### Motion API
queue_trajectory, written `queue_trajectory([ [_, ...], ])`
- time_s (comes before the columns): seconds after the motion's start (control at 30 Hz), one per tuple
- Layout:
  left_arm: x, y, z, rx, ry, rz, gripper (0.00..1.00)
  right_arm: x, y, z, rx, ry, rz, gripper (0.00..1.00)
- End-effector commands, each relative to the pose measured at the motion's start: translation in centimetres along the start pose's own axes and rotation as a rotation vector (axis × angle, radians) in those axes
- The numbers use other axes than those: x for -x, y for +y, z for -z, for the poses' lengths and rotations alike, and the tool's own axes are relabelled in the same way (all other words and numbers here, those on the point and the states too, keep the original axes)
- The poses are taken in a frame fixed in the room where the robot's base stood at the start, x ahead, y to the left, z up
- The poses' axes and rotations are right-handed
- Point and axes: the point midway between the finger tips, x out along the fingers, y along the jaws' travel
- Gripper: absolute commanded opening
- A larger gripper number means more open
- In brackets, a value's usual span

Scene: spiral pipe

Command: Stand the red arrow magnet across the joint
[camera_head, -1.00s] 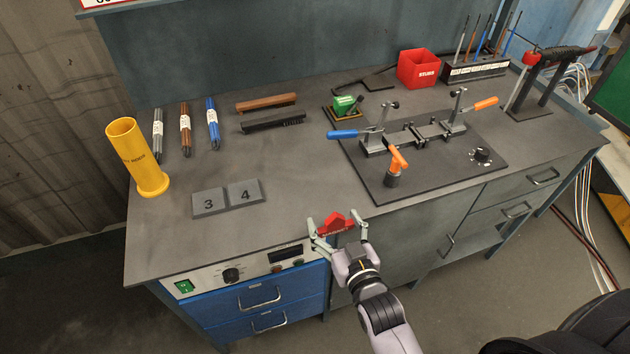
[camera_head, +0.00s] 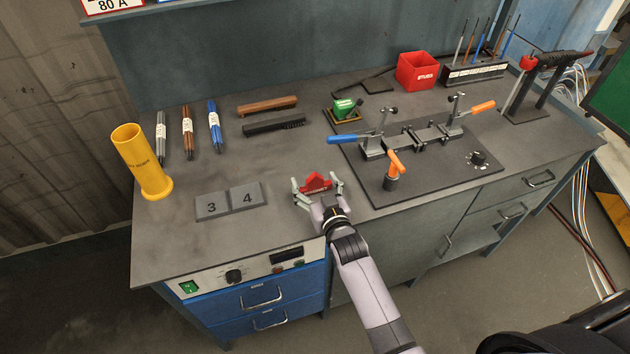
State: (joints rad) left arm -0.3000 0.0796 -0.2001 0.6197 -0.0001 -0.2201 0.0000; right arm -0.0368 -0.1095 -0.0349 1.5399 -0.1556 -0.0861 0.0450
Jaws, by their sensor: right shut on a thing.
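My right gripper (camera_head: 317,187) is shut on the red arrow magnet (camera_head: 316,182). It holds the magnet over the front part of the bench, right of two grey plates marked 3 (camera_head: 212,207) and 4 (camera_head: 246,197). The plates lie side by side, and their meeting edges form a narrow line. The magnet is apart from the plates. Whether it touches the bench top cannot be told. My left gripper does not show.
A dark clamping plate (camera_head: 452,177) with blue and orange levers lies right of my gripper. A yellow tube (camera_head: 143,165) stands at the left. Brushes (camera_head: 274,125) and a green block (camera_head: 345,107) lie behind. The bench (camera_head: 240,160) is clear behind the grey plates.

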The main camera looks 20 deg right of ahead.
Motion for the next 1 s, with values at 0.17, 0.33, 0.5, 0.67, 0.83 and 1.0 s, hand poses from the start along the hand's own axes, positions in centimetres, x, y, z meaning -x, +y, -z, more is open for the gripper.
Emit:
queue_trajectory([
  [0.17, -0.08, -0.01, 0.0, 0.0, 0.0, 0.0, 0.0, 0.0, 0.0, 0.05, 0.0, 0.003, 0.0, 0.35],
  [0.33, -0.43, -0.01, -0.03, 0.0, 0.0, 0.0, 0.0, -0.07, -0.01, -0.45, 0.0, 0.003, 0.0, 0.35],
  [0.5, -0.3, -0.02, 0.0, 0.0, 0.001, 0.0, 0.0, -0.02, 0.0, -0.43, 0.0, 0.0, 0.0, 0.85],
  [0.67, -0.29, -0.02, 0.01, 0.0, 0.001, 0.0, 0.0, -0.01, 0.0, -0.42, 0.0, 0.0, 0.0, 0.94],
  [0.83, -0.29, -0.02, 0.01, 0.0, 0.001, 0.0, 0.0, -0.01, 0.0, -0.43, 0.0, 0.0, 0.0, 0.94],
  [1.0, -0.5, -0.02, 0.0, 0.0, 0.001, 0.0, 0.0, -0.02, 0.0, -0.53, 0.0, 0.0, 0.0, 0.94],
])
